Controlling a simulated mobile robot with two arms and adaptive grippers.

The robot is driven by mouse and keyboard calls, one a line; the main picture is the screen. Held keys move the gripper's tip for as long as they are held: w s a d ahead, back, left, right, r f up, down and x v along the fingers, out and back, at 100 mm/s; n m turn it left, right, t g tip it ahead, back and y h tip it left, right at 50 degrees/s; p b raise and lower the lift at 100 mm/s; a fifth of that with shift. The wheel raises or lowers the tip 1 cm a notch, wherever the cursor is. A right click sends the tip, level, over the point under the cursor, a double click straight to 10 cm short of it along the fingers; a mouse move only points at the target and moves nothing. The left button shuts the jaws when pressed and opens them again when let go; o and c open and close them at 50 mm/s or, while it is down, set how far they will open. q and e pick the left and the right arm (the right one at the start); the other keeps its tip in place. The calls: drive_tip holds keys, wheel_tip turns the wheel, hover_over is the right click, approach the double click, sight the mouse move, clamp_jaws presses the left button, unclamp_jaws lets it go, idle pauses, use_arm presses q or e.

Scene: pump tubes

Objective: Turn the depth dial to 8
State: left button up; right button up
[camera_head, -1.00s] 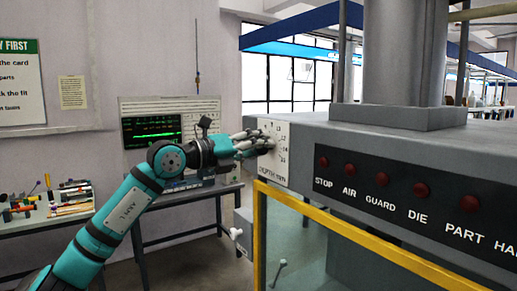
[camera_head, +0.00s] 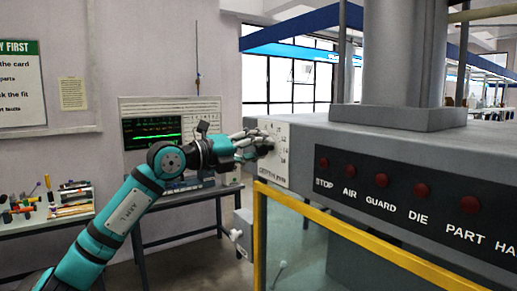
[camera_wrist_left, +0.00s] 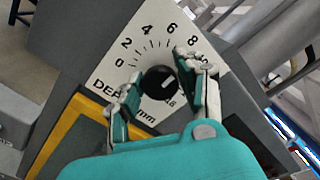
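The depth dial is a black round knob (camera_wrist_left: 158,83) on a white scale plate (camera_wrist_left: 100,82) with black numbers and ticks, seen in the left wrist view. A pale mark on the knob faces right, towards the right finger. The 8 is at the upper right of the scale, near that finger's tip. My left gripper (camera_wrist_left: 160,88) has one finger on each side of the knob, with narrow gaps showing; contact deeper down cannot be told. In the head view, my left gripper (camera_head: 262,144) is at the plate (camera_head: 280,170) and hides the knob. My right gripper is not in view.
The plate is on the end of a grey machine beam (camera_head: 308,140). A row of red buttons (camera_head: 381,180) is to its right, and a yellow rail (camera_head: 340,243) runs below. A bench with an instrument (camera_head: 150,135) stands behind my left arm.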

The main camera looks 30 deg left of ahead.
use_arm(q)
drive_tip(key=o, duration=0.3)
drive_tip(key=shift+o, duration=0.2)
drive_tip(key=shift+s+a+f, duration=0.1)
drive_tip(key=shift+s+a, duration=0.05)
drive_tip(key=shift+s, duration=0.05)
drive_tip(key=v, duration=1.1)
drive_tip(key=shift+s, duration=0.25)
drive_tip(key=shift+a, duration=0.1)
